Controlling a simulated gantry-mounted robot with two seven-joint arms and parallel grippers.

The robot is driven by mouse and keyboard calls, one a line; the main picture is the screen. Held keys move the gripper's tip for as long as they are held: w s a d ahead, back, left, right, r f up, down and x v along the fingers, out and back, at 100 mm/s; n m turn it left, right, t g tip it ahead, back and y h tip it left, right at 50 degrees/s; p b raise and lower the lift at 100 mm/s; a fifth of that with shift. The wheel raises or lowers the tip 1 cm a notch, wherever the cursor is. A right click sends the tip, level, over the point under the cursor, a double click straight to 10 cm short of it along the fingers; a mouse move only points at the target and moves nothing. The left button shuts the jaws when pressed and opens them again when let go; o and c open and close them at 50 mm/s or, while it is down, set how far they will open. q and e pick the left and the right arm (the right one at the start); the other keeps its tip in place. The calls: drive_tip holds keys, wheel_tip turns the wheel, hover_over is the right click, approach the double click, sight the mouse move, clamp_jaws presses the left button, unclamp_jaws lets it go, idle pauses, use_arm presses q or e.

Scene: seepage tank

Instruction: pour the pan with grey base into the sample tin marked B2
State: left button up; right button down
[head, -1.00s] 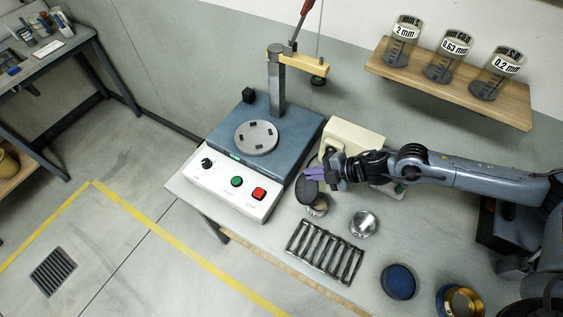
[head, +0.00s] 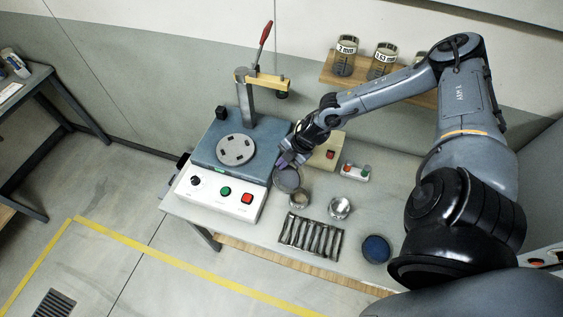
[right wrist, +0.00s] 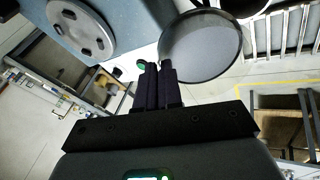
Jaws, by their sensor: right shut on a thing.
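My right gripper (head: 287,163) is shut on the grey-based pan (head: 287,181) by its edge. In the head view the pan is tilted, beside and partly over a small metal tin (head: 299,200). In the right wrist view the purple-black fingers (right wrist: 158,82) are together, and the pan's round grey face (right wrist: 201,46) shows past their tips. A second metal tin (head: 340,207) stands to the right. I cannot read a B2 mark on either tin, nor tell whether anything is falling from the pan. My left gripper is out of view.
A machine with a round plate (head: 236,150) and white control panel (head: 219,195) stands left of the pan. A slotted metal rack (head: 310,236) lies in front of the tins. A blue pan (head: 376,249) is at front right. A beige box (head: 326,153) stands behind.

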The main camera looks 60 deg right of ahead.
drive_tip(key=shift+w+a+r+g+p, duration=0.15)
drive_tip(key=shift+w+g+p, duration=0.55)
drive_tip(key=shift+g, duration=0.3)
drive_tip(key=shift+w+g+h, duration=0.3)
drive_tip(key=shift+g, duration=0.3)
drive_tip(key=shift+w+f+g, duration=0.15)
drive_tip(key=shift+f+g, duration=0.05)
drive_tip(key=shift+g, duration=0.4)
drive_tip(key=shift+m, duration=0.4)
